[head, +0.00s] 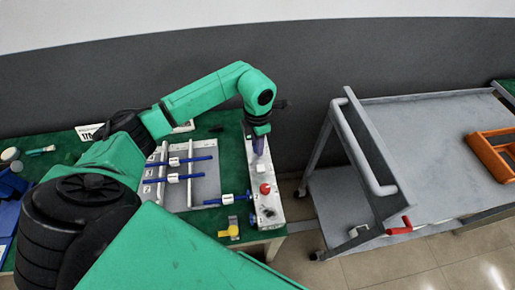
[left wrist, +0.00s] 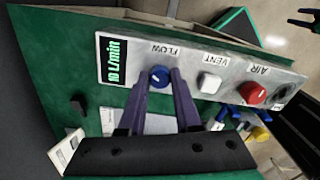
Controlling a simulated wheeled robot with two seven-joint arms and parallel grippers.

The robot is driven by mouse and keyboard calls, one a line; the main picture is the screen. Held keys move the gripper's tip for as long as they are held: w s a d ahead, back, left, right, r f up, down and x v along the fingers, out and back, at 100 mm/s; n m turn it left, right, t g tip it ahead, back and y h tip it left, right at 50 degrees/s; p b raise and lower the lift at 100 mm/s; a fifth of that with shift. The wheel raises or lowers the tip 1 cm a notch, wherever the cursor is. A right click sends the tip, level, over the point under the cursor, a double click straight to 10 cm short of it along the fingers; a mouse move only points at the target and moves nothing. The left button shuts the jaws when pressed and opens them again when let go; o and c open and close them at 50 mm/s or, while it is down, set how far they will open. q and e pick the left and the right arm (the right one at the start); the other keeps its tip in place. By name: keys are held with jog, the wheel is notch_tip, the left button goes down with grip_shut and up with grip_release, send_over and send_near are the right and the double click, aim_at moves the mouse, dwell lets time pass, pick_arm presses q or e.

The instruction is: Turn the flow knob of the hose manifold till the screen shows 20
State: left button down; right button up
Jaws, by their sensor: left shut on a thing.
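The hose manifold (head: 274,214) is a pale box at the right edge of the green table. In the left wrist view its panel (left wrist: 187,55) carries a screen (left wrist: 114,61) reading 10 L/min. Beside the screen is the blue flow knob (left wrist: 159,76) under the FLOW label, with a white mark on its face. My left gripper (head: 259,147) reaches down over the manifold's far end. In the left wrist view its purple fingers (left wrist: 161,80) are shut on the flow knob, one on each side. In the head view the gripper hides the knob and screen.
Beside the flow knob are a white VENT button (left wrist: 209,83), a red AIR knob (left wrist: 252,94) and a dark round part (left wrist: 281,92). Blue-handled hose parts (head: 188,177) lie on a grey board left of the manifold. A grey trolley (head: 440,115) stands right, across a floor gap.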

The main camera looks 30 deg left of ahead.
pick_arm(q)
jog(key=m+b, duration=0.2)
jog(key=m, duration=0.1)
jog(key=shift+w+b, duration=0.1)
jog(key=shift+b, duration=0.25)
jog(key=shift+r+m+b, duration=0.1)
jog(key=shift+m+b, duration=0.65)
jog(key=shift+m, duration=0.65)
jog(key=shift+r, duration=0.1)
jog(key=c, duration=0.9)
grip_release()
jog(key=o, duration=0.3)
